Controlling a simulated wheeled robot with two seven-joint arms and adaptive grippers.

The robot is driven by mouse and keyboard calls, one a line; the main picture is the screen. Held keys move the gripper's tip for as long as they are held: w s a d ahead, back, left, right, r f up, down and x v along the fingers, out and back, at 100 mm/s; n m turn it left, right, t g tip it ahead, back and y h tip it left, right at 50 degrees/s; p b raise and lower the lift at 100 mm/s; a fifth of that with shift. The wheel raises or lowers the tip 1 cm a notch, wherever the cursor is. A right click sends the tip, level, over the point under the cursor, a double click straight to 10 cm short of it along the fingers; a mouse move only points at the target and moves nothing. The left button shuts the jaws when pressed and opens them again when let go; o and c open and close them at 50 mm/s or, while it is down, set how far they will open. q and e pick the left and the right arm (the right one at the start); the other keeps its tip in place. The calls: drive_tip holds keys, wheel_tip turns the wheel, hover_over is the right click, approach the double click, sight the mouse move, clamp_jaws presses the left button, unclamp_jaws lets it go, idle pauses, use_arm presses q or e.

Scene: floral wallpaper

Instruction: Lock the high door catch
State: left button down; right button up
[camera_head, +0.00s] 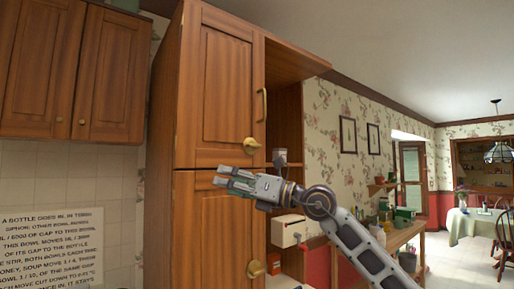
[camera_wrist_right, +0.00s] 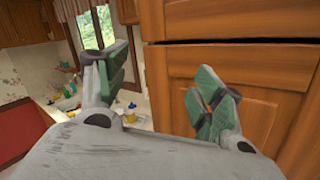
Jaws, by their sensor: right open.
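A tall wooden cabinet fills the middle of the head view. Its upper door (camera_head: 224,85) has a vertical brass handle (camera_head: 263,105) at the right edge. A brass catch (camera_head: 251,144) sits low on this door near its right edge. A similar brass catch (camera_head: 254,269) is on the lower door (camera_head: 205,230). My right gripper (camera_head: 219,175) is open and empty, pointing left, just below the upper door and apart from the high catch. In the right wrist view its spread fingers (camera_wrist_right: 160,85) have nothing between them, with cabinet wood to the right. My left gripper is out of view.
Right of the doors is an open shelf section with a small jar (camera_head: 280,157) and a white box (camera_head: 289,230). Wall cabinets (camera_head: 75,70) hang at left. A cluttered wooden table (camera_head: 400,236) stands right, behind my right arm.

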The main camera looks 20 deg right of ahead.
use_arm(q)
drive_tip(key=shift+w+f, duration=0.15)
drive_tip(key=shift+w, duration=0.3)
use_arm(e)
drive_tip(key=s+d+r+m+t+h, duration=0.1)
drive_tip(key=d+r+t+h, duration=0.1)
drive_tip(key=d+r+h, duration=0.3)
drive_tip(key=d+r+m+t+h, duration=0.1)
drive_tip(key=d+r+t+h, duration=0.1)
drive_tip(key=d+r+h, duration=0.3)
drive_tip(key=d, duration=0.4)
drive_tip(key=shift+s+d+r+t, duration=0.3)
drive_tip(key=shift+s+d+r, duration=0.05)
drive_tip(key=shift+d, duration=0.05)
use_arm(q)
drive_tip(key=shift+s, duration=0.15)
use_arm(e)
drive_tip(key=shift+w, duration=0.15)
